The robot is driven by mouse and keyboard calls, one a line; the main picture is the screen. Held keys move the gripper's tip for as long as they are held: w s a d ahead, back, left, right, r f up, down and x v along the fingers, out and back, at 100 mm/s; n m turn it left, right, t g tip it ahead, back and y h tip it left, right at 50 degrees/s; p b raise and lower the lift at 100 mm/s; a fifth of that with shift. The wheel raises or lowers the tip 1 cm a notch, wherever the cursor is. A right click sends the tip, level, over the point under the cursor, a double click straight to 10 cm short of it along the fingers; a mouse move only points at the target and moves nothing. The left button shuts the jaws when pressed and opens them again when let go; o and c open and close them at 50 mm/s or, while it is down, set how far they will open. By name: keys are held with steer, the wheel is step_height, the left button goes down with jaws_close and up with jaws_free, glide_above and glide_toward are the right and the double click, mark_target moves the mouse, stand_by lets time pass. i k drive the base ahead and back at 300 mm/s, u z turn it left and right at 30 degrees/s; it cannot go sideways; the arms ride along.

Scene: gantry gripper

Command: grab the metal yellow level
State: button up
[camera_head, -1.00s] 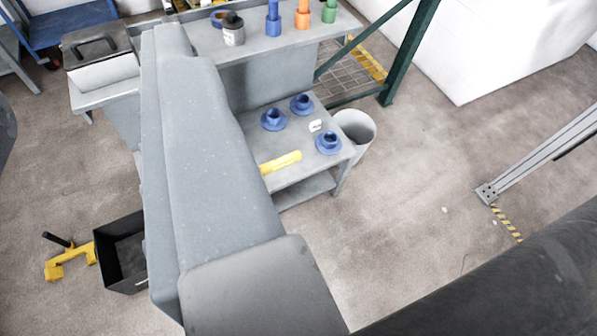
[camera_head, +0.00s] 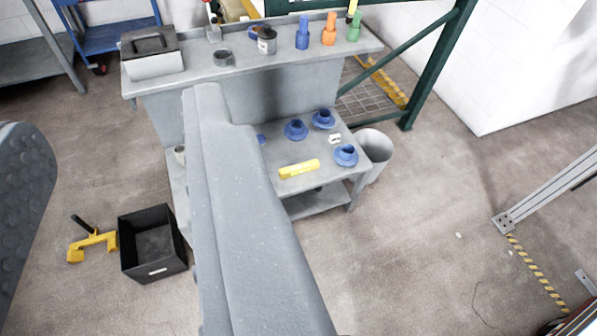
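A yellow bar (camera_head: 299,169), which looks like the level, lies on the lower grey table (camera_head: 280,149) near its front edge. It lies flat, with faint dark markings on its face. My grey arm link runs up the middle of the view, to the left of the yellow bar, and hides the left part of the lower table. No gripper fingers show, so I cannot see where the gripper is relative to the bar.
Blue flanged parts (camera_head: 346,154) lie beside the bar, with a white bin (camera_head: 374,152) to the right. A higher bench (camera_head: 200,83) stands behind. A black crate (camera_head: 152,243) and yellow tool (camera_head: 91,242) are on the floor.

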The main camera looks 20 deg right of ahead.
mark_target(293, 170)
steer(key=u, duration=0.05)
steer(key=i, duration=0.9)
steer(key=z, duration=0.05)
